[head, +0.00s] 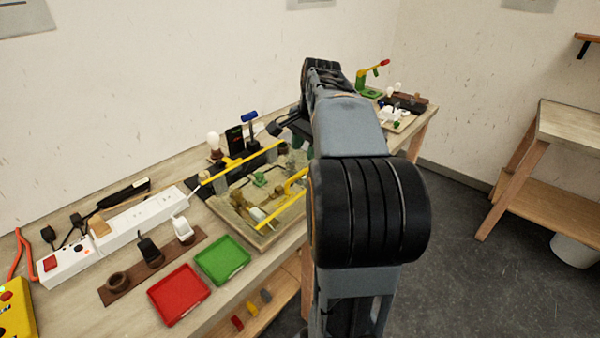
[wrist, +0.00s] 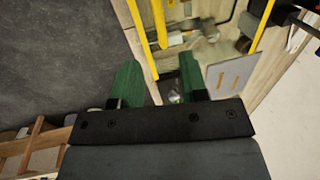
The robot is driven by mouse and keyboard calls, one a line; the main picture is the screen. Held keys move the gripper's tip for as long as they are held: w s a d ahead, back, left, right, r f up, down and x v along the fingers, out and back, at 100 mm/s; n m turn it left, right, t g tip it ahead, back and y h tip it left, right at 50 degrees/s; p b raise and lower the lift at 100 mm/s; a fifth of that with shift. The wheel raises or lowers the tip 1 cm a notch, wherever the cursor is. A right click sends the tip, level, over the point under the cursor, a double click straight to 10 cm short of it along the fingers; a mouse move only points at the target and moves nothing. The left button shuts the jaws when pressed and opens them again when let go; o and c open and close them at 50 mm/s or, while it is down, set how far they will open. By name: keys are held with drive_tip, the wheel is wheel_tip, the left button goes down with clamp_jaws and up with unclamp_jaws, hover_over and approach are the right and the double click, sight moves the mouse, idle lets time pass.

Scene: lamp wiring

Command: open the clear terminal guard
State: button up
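The clear terminal guard shows mainly as yellow edging (head: 283,200) over the wiring board (head: 216,203); its clear sheet is hard to make out. I cannot tell how far it is lifted. In the wrist view a long yellow edge of the guard (wrist: 142,38) runs down to the space between my fingertips. A second yellow bar (wrist: 262,28) lies farther right. My gripper (wrist: 158,65) has two green fingers, clearly apart, with nothing visibly clamped. The yellow edge ends near the left finger; contact cannot be told. My arm hides most of the gripper in the head view.
A green tray (head: 222,260) and a red tray (head: 179,294) lie left of the board. A white power strip (head: 140,218), a bulb (head: 213,140) and a blue-handled tool (head: 250,118) stand nearby. Open floor (head: 450,260) lies right of the bench.

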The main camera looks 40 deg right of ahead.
sight(300, 173)
drive_tip(key=f, duration=0.2)
drive_tip(key=w+f, duration=0.1)
drive_tip(key=f, duration=0.5)
drive_tip(key=shift+w+a+b, duration=0.15)
drive_tip(key=shift+w+b, duration=0.15)
drive_tip(key=shift+b, duration=0.05)
drive_tip(key=shift+c, duration=0.4)
clamp_jaws()
